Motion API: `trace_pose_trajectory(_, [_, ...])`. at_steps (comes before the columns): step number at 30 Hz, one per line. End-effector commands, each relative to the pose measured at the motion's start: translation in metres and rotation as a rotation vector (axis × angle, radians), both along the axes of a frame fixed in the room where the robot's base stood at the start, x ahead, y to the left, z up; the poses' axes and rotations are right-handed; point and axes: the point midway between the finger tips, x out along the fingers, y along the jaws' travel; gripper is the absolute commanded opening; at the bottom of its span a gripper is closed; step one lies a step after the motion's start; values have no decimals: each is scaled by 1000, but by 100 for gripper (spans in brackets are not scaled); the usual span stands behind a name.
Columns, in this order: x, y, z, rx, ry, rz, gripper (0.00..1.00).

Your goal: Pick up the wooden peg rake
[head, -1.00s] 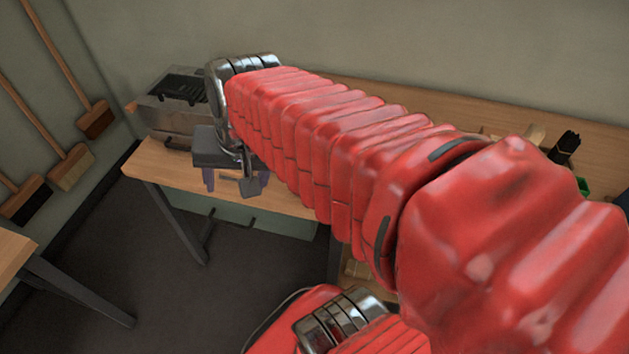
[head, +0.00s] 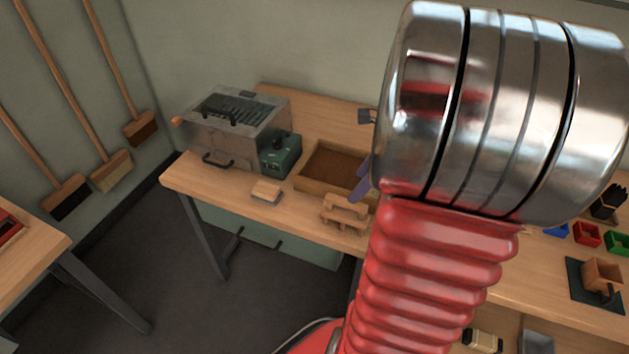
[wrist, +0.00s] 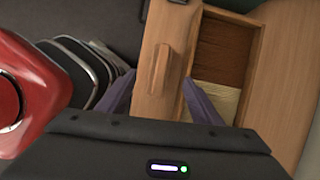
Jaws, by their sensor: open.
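A small wooden piece with a raised bar, which looks like the peg rake (head: 343,210), stands at the bench's front edge in the head view. In the wrist view its long wooden bar (wrist: 161,68) lies ahead of my gripper (wrist: 160,98), between the lines of the two purple fingers. The fingers are spread apart with nothing held. In the head view a purple finger of my gripper (head: 361,181) shows above and beside the rake, and my arm hides the rest. The rake's pegs cannot be made out in the wrist view.
A wooden tray (head: 304,184) with brown and pale bristle stands right behind the rake. A brush block (head: 265,191), a metal machine (head: 228,130) and a green box (head: 281,155) are to the left. Coloured bins (head: 587,234) are to the right.

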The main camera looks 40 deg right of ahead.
Motion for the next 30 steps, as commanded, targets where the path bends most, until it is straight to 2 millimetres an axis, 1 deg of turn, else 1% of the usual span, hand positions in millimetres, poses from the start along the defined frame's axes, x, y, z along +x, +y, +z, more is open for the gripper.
trace_pose_trajectory(1, [-3,-5,-3,14,3,-32,59])
trace_pose_trajectory(4, [-4,-9,-4,27,3,-62,59])
trace_pose_trajectory(13, [-4,-9,-5,27,4,-61,59])
trace_pose_trajectory(17, [-1,-7,-11,29,4,-58,59])
trace_pose_trajectory(20, [3,-4,-22,30,6,-57,59])
trace_pose_trajectory(30, [20,5,-70,29,5,-58,59])
